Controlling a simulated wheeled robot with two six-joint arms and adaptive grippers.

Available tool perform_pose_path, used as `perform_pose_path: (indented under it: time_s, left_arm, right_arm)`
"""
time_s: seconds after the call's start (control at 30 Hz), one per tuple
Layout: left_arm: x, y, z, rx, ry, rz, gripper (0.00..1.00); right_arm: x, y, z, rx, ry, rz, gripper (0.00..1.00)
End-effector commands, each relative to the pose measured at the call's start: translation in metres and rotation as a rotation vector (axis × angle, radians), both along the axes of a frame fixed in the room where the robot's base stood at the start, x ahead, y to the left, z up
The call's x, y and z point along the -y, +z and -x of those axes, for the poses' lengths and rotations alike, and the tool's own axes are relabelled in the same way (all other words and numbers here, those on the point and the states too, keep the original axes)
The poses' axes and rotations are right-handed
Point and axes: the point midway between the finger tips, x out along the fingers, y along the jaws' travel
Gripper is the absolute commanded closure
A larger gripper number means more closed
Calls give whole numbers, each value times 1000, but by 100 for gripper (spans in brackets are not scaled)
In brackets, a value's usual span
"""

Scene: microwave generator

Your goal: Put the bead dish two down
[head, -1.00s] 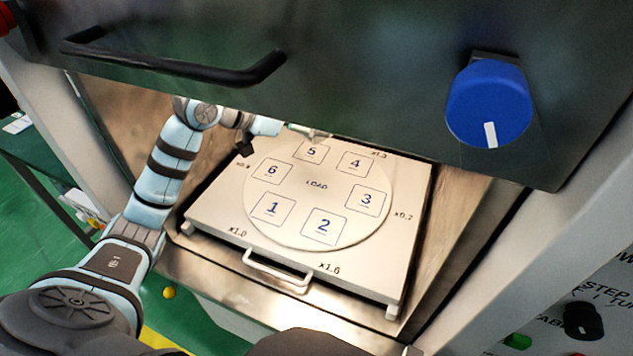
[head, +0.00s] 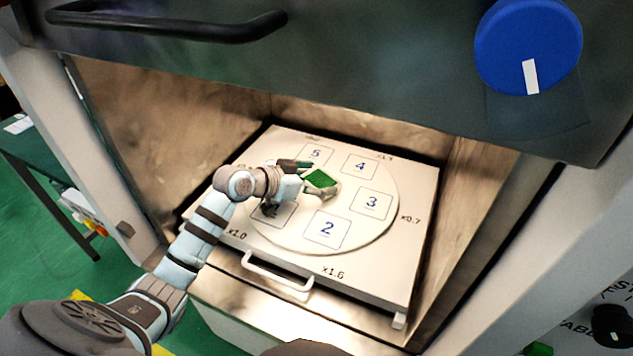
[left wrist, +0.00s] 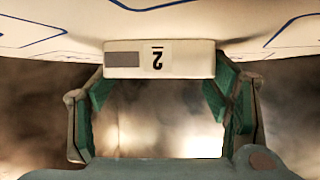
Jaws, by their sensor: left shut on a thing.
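Bead dish two is a small white dish marked 2 (left wrist: 157,60), its label upside down in the left wrist view. The round plate (head: 300,238) has numbered squares; square 2 (head: 326,230) is bare, in front of the dish. Whether the dish touches the plate I cannot tell. My right gripper is not in view.
The plate lies on a white tray (head: 370,275) with a front handle (head: 276,279), inside the metal cavity. The dark raised door (head: 330,60) with its black handle (head: 165,25) overhangs the opening. Squares 3 (head: 371,203) and 4 (head: 360,166) look empty.

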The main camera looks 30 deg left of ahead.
Motion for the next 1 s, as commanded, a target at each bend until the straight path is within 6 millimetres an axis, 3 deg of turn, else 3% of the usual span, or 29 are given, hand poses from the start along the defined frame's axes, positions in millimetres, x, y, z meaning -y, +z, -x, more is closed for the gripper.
perform_pose_path:
  time_s: [0.23,0.27,0.37,0.77,0.87,1.0]
  left_arm:
    - [0,-1,0,1,0,0,59]
    - [0,0,0,1,0,0,24]
    - [0,0,0,1,0,0,9]
    - [-1,4,1,2,0,-2,9]
    - [-7,10,11,2,2,-5,9]
    - [-19,26,38,0,1,-9,9]
  right_arm:
    - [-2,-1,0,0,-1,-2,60]
    - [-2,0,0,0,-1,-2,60]
    - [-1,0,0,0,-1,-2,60]
    - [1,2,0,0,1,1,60]
    - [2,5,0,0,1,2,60]
    - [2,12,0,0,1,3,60]
